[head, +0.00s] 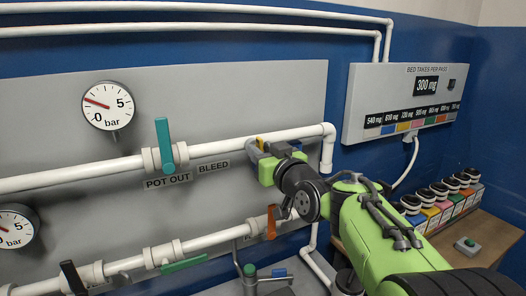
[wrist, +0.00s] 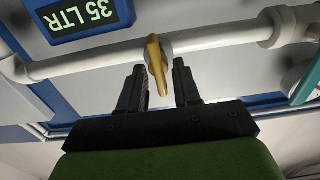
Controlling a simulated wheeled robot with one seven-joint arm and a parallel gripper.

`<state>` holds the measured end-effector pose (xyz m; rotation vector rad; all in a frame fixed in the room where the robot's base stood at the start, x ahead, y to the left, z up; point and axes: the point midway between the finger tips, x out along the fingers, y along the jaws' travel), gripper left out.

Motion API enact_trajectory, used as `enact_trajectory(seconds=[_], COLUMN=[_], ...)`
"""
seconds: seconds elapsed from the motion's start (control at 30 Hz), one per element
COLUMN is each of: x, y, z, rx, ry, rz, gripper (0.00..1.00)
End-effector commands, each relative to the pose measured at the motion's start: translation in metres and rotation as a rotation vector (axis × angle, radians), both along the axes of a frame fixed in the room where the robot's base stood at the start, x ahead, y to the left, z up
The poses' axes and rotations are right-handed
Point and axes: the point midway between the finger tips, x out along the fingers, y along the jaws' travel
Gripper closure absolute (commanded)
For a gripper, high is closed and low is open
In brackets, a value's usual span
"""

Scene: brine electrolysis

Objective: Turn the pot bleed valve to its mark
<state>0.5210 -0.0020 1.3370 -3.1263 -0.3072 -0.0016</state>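The pot bleed valve shows in the wrist view as a yellow lever (wrist: 154,56) on the white pipe. In the head view only a bit of yellow (head: 261,143) shows by my gripper, right of the BLEED label (head: 214,167). My gripper (wrist: 159,78) is open, one dark finger on each side of the lever's lower end. Small gaps show between lever and fingers, so it is not clamped. My wrist hides most of the valve in the head view (head: 259,147). I cannot make out the valve's mark.
An orange handle (head: 271,222) is on the lower pipe. A display reading 35 LTR (wrist: 88,14) is close by in the wrist view. Several coloured jars (head: 440,204) stand on the right bench.

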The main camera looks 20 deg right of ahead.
Motion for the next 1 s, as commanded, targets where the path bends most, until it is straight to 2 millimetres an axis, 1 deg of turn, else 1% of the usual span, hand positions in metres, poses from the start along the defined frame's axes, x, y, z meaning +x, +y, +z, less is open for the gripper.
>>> enact_trajectory(seconds=[0.03, 0.1, 0.2, 0.47, 0.67, 0.87, 1.0], x=[-0.0001, -0.0002, -0.0003, -0.0004, -0.0003, -0.0001, 0.0001], y=[0.0000, 0.0000, -0.0002, -0.0002, -0.0005, -0.0020, -0.0023], z=[-0.0001, -0.0001, -0.0001, -0.0002, -0.0007, -0.0017, -0.0017], rx=[0.000, 0.000, 0.000, 0.005, 0.053, 0.172, 0.293], ry=[0.000, 0.000, 0.000, 0.002, 0.011, 0.035, 0.058], rz=[0.000, 0.000, 0.000, 0.000, 0.000, -0.001, 0.000], gripper=[0.76, 0.87, 1.00, 1.00, 1.00, 1.00, 1.00])
